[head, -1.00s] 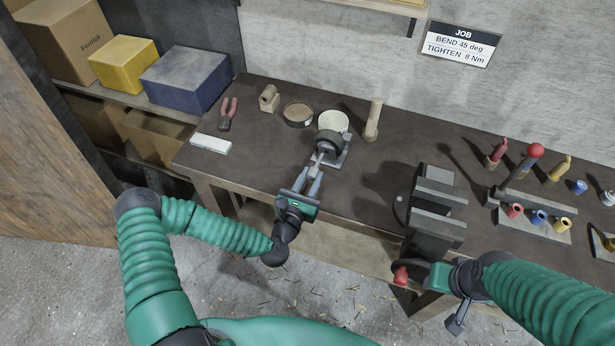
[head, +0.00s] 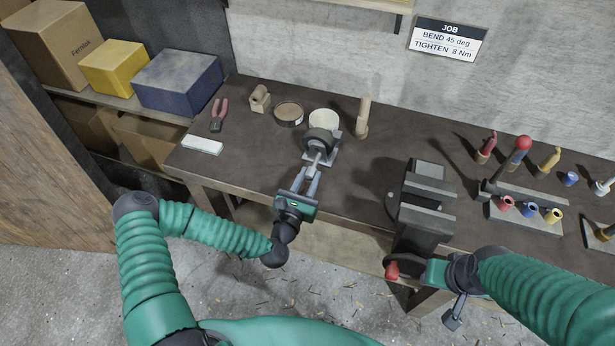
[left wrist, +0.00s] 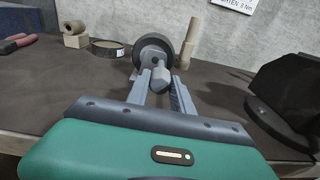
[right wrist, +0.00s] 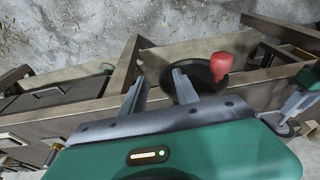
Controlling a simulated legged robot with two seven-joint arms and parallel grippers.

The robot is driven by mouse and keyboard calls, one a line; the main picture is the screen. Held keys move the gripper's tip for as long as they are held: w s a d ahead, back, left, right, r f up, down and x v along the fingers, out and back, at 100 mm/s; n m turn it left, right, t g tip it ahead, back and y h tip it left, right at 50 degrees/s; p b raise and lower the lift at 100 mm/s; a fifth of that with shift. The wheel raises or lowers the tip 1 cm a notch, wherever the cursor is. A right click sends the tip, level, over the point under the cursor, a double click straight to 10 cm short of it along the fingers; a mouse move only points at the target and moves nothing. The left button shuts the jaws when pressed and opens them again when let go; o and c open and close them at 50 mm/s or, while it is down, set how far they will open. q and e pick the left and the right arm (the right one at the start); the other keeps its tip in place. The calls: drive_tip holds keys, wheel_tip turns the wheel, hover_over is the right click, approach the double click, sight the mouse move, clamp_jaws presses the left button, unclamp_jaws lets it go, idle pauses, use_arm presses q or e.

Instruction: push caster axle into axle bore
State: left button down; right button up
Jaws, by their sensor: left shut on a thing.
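The dark caster wheel (head: 321,141) stands on a grey bracket or stand (head: 333,153) near the bench's front left. It also shows in the left wrist view (left wrist: 153,52). My left gripper (head: 313,168) is in front of it, its fingers shut on the grey caster axle (left wrist: 160,79). The axle points at the middle of the wheel. The axle bore is hidden behind the axle, so I cannot tell how deep the axle sits. My right gripper (right wrist: 160,82) is open and empty, below the bench's front edge beside the vice.
A grey vice (head: 427,200) with a red-ended handle (head: 392,270) is to the right. Behind the wheel are a pale round tin (head: 323,120), a brown-topped tin (head: 289,113) and a wooden peg (head: 363,117). Pliers (head: 218,115) and a white block (head: 202,145) lie left.

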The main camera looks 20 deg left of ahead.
sight(314, 165)
use_arm(q)
drive_tip(key=shift+a+f, duration=0.1)
drive_tip(key=shift+a, duration=0.8)
use_arm(e)
drive_tip(key=shift+a+f, duration=0.15)
drive_tip(key=shift+a, duration=0.3)
use_arm(q)
drive_tip(key=shift+d, duration=0.1)
drive_tip(key=shift+w+d, duration=0.25)
drive_tip(key=shift+w, duration=0.1)
drive_tip(key=shift+w+a+b, duration=0.15)
drive_tip(key=shift+w+b, duration=0.2)
drive_tip(key=shift+w, duration=0.05)
use_arm(e)
drive_tip(key=shift+d+f, duration=0.2)
use_arm(q)
drive_tip(key=shift+w, duration=0.1)
drive_tip(key=shift+w, duration=0.2)
drive_tip(key=shift+w, duration=0.35)
use_arm(e)
drive_tip(key=shift+f, duration=0.15)
